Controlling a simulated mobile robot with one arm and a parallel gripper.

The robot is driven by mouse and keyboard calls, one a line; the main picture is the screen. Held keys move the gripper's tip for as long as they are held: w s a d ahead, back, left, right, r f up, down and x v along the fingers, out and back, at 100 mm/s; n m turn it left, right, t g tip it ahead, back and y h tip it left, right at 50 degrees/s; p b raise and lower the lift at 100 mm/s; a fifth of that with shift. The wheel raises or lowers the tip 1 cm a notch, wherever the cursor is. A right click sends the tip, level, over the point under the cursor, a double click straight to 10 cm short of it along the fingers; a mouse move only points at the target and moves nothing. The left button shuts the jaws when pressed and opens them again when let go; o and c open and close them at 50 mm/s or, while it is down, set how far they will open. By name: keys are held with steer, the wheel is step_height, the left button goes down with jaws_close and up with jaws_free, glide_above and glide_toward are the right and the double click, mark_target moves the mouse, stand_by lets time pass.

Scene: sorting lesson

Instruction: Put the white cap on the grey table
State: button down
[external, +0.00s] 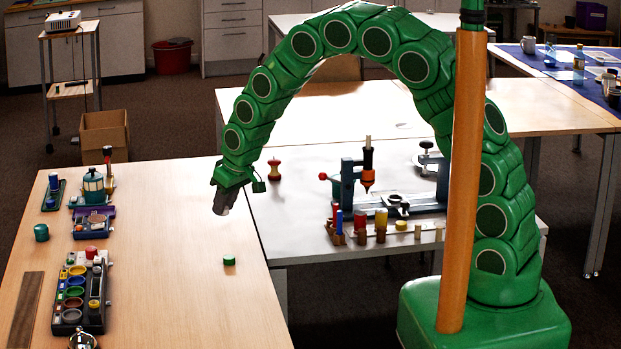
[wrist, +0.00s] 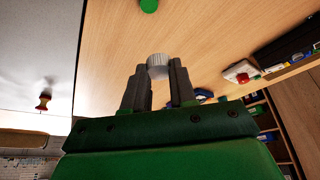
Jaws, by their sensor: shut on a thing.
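My gripper (external: 222,203) is at the end of the green arm, raised near the edge where the wooden table (external: 160,285) meets the grey table (external: 300,235). In the external view I cannot make the cap out clearly. The grey table also shows at the left of the wrist view (wrist: 40,85).
A green cap (external: 229,260) lies on the wooden table below my gripper. A red and yellow spool-like piece (external: 274,169) stands on the grey table. A press-like fixture (external: 367,175) and a rack of coloured pegs (external: 390,232) stand farther right. The grey table's front left is clear.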

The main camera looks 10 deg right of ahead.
steer(key=w+d+m+h, duration=0.1)
steer(key=w+d, duration=0.3)
steer(key=d, duration=0.4)
steer(key=w+d+m+t, duration=0.15)
steer(key=w+d, duration=0.25)
steer(key=d, duration=0.5)
steer(key=w+d+m+g+h, duration=0.15)
steer(key=w+d, duration=0.25)
steer(key=d, duration=0.4)
steer(key=d+r+m+t, duration=0.1)
steer(key=d+m, duration=0.3)
steer(key=d, duration=2)
steer(key=s+d+f+n, duration=0.1)
steer(key=s+d, duration=0.7)
steer(key=s, duration=0.1)
glide_toward(432, 216)
steer(key=shift+w+a+f, duration=0.1)
steer(key=shift+w+f, duration=0.75)
steer(key=shift+w, duration=0.05)
steer(key=shift+w+f, duration=0.4)
steer(key=shift+f, duration=1.6)
steer(key=shift+f, duration=0.1)
